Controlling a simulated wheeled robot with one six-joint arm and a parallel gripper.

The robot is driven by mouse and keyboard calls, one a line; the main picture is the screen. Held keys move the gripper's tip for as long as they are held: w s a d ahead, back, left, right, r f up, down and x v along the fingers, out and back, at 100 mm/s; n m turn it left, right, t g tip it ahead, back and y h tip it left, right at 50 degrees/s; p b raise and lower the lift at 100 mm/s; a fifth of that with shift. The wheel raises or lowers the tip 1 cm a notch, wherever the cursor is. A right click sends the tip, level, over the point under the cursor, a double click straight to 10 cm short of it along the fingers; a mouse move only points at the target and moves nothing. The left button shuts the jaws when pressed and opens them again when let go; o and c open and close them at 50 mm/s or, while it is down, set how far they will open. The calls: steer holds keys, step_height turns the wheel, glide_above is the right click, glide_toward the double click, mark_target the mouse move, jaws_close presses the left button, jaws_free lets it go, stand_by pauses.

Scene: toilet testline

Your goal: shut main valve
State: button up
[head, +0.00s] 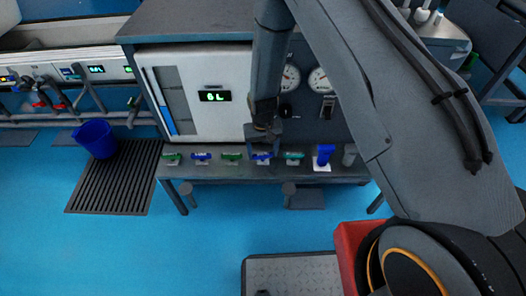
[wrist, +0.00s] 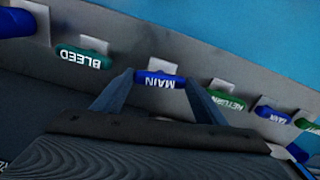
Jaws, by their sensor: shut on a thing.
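The main valve handle (wrist: 155,80) is a blue bar marked MAIN, upside down in the wrist view. In the head view it is the blue handle (head: 262,156) in the row on the bench ledge. My gripper (wrist: 160,84) has one finger at each end of this handle and is shut on it. The handle lies across the gap between the fingers. In the head view my gripper (head: 262,137) comes down from above onto the ledge, partly covering the valve.
A teal BLEED handle (wrist: 84,56) and a green RETURN handle (wrist: 225,99) flank the main valve closely. More blue and green handles stand farther along. A panel with a 6L display (head: 214,96) rises behind. A blue bucket (head: 96,138) stands at left; the floor in front is mostly clear.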

mark_target(263, 154)
steer(key=shift+m, duration=0.9)
steer(key=o, duration=1.1)
steer(key=shift+c, duration=0.2)
steer(key=shift+r, duration=3.9)
